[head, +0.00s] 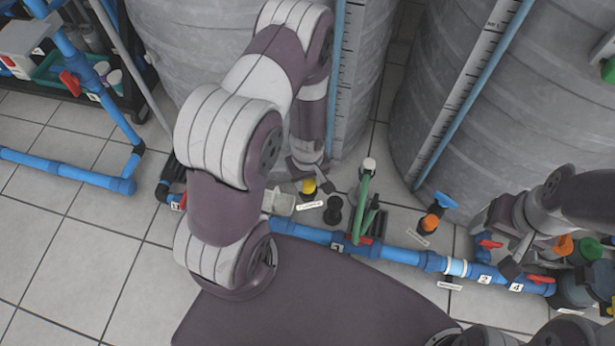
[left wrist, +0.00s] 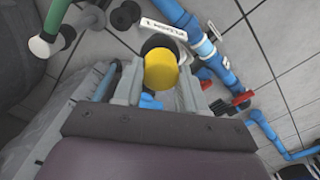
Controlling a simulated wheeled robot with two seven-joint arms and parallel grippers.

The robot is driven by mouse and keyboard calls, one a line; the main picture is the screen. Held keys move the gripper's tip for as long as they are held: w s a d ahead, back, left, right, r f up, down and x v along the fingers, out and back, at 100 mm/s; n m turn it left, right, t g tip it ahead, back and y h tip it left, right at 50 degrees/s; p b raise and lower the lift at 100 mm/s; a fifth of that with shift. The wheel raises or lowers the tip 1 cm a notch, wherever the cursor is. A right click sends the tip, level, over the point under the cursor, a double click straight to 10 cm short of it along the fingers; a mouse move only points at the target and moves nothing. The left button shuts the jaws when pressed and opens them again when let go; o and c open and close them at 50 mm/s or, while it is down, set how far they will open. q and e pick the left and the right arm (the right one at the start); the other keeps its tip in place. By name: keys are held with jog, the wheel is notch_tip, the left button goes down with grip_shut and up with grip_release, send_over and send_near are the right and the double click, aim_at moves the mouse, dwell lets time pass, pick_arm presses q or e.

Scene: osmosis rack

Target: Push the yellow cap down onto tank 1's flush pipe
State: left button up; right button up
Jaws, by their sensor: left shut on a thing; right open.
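The yellow cap (head: 309,187) is between the fingers of my left gripper (head: 308,190), low between the two grey tanks. In the left wrist view the yellow cap (left wrist: 160,71) sits between the fingertips of my left gripper (left wrist: 158,80), which is shut on it. A dark round part (left wrist: 157,42) shows just beyond the cap, beside a white flush label (left wrist: 164,29). I cannot tell whether the cap touches it or how far it is seated. The flush pipe is mostly hidden. My right gripper (head: 497,246) is open at the right, near the blue pipe's red valves.
A blue pipe (head: 390,252) with red handles runs along the floor in front of the tanks. A green hose (head: 363,205), a black fitting (head: 333,209) and an orange-and-blue fitting (head: 434,214) stand close by.

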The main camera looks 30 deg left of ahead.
aim_at(308, 181)
pick_arm(q)
jog(key=shift+f, duration=0.45)
jog(key=o, duration=1.1)
jog(key=shift+r+p, duration=3.15)
jog(key=shift+r, duration=3.25)
